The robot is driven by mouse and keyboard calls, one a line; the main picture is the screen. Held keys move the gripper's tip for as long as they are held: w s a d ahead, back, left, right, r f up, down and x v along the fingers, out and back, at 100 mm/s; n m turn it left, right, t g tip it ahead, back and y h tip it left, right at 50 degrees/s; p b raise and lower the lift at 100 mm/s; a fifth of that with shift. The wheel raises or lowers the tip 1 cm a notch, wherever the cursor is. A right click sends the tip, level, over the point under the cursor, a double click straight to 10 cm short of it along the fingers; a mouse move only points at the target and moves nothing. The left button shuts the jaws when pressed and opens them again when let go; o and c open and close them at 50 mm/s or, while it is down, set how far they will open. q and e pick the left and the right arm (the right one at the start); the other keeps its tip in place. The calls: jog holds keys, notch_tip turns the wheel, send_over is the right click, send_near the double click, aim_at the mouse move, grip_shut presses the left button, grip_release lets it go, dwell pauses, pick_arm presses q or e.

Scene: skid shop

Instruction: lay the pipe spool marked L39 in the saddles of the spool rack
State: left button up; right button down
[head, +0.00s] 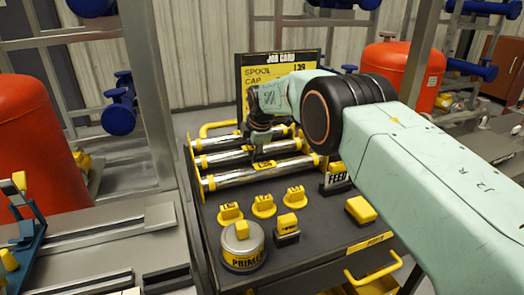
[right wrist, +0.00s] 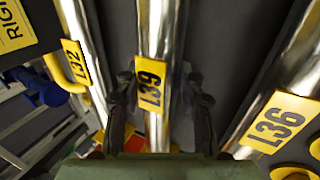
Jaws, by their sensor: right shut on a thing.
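The pipe spool marked L39 (right wrist: 155,40) is a shiny metal tube with a yellow tag, the middle of three on a dark cart. In the head view it is the middle tube (head: 222,158), partly hidden behind my right gripper (head: 259,148). In the right wrist view the fingers of that gripper (right wrist: 160,100) stand on both sides of L39, shut on it beside its tag. Whether the spool is lifted I cannot tell. I cannot make out the spool rack's saddles for certain. My left gripper is not in view.
Spool L32 (right wrist: 85,50) and spool L36 (right wrist: 280,110) lie close on either side. A job card (head: 262,76) reading L39 stands behind. Yellow caps (head: 263,205) and a primer tin (head: 242,247) are in front. A grey bench (head: 110,250) is left of the cart.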

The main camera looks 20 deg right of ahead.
jog(key=shift+r, duration=0.15)
jog(key=shift+w+r, duration=0.15)
jog(key=shift+r+p, duration=2.85)
jog(key=shift+r, duration=0.6)
jog(key=shift+r, duration=0.1)
